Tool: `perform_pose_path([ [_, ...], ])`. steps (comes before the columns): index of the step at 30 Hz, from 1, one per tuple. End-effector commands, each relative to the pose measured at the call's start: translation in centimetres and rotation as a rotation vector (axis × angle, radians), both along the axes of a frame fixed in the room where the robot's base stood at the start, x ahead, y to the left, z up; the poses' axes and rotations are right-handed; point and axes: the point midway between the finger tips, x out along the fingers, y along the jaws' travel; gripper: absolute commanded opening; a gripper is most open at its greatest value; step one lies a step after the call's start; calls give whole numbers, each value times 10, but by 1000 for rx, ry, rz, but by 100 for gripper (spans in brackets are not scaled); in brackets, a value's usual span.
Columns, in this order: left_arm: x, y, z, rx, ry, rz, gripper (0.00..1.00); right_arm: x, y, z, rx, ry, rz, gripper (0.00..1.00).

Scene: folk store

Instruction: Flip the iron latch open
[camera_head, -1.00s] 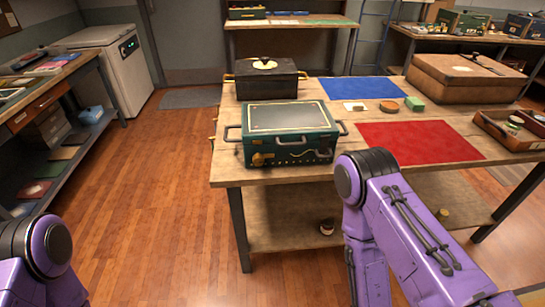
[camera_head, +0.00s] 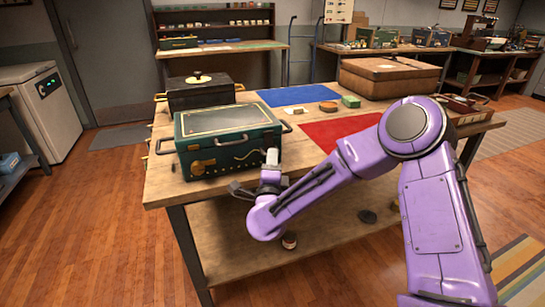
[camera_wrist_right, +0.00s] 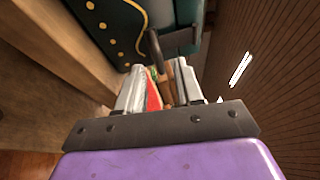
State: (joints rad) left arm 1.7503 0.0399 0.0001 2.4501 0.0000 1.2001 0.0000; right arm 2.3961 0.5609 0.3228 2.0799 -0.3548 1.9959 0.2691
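A dark green box (camera_head: 228,140) with a gold-edged lid stands at the near left of the table, its lid down. A round gold fitting (camera_head: 202,167) is on the left of its front; I cannot clearly pick out the iron latch. My right gripper (camera_head: 271,160) is at the right end of the box's front. In the right wrist view, its two pale fingers (camera_wrist_right: 158,88) are apart, with a dark side handle (camera_wrist_right: 156,48) of the green box (camera_wrist_right: 112,28) just beyond them. I cannot tell whether they touch it. My left gripper is out of view.
A black box (camera_head: 200,92) stands close behind the green box. A blue mat (camera_head: 300,95), a red mat (camera_head: 335,131) and a brown case (camera_head: 388,78) lie on the wooden table (camera_head: 165,186). A small green block (camera_head: 351,101) sits between the mats.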

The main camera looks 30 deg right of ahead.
Motion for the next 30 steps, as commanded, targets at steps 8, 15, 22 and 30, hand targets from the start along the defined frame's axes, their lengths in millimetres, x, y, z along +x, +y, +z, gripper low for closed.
perform_pose_path([
  [8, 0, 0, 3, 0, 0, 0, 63, 19, -13, 3, 0, 1, 1, 36],
  [15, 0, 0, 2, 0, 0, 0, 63, 19, -13, 3, -1, 1, 2, 17],
  [22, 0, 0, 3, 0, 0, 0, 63, 18, -13, 3, -1, 2, 1, 0],
  [30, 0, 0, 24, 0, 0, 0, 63, 15, -13, 11, 12, 53, 0, 0],
])
